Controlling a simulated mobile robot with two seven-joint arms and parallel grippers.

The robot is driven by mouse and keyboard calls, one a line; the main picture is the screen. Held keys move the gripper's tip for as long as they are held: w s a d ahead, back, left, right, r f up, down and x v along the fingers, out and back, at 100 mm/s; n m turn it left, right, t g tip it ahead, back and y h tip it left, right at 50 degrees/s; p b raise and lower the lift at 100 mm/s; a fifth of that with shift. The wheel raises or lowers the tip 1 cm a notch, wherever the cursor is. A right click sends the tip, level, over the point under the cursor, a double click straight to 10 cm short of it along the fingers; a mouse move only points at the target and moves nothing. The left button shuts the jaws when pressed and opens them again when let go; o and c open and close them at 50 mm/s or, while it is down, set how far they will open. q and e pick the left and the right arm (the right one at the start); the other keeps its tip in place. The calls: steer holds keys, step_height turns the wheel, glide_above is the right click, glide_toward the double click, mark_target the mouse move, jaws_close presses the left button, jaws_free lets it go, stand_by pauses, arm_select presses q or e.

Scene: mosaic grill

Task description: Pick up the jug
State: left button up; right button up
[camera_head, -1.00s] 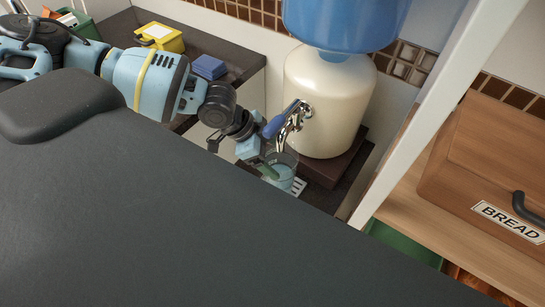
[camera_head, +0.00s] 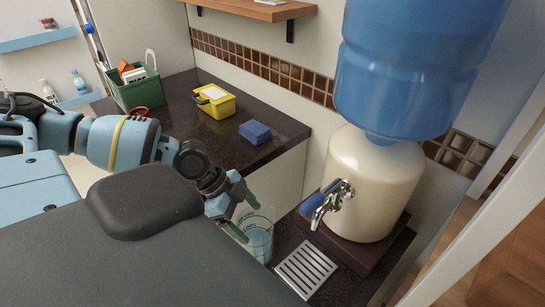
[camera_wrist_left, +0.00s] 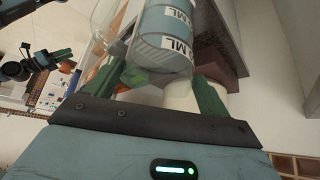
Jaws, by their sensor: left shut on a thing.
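The jug (camera_head: 258,240) is a clear vessel with markings and bluish liquid in its lower part. In the head view it is left of the drip grate and the tap, clear of both. My left gripper (camera_head: 243,222) is shut on the jug at its left side. In the left wrist view the jug (camera_wrist_left: 165,38) fills the space beyond the dark green fingers of my left gripper (camera_wrist_left: 153,84), with "ML" labels showing. My right gripper (camera_wrist_left: 62,62) seems to show small at the left of the wrist view; its jaws are too small to judge.
The cream water dispenser (camera_head: 372,185) with a blue bottle (camera_head: 410,70) stands right of the jug, its tap (camera_head: 330,200) above the metal grate (camera_head: 306,268). On the dark counter (camera_head: 190,130) are a yellow box (camera_head: 215,102), blue sponges (camera_head: 255,132) and a green crate (camera_head: 138,92).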

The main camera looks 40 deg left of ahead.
mark_target(237, 221)
arm_select(q)
steer(key=shift+s+a+r, duration=0.1)
steer(key=shift+s+a, duration=0.4)
steer(key=shift+a, duration=0.4)
steer(key=shift+s+a, duration=0.45)
steer(key=shift+a, duration=0.45)
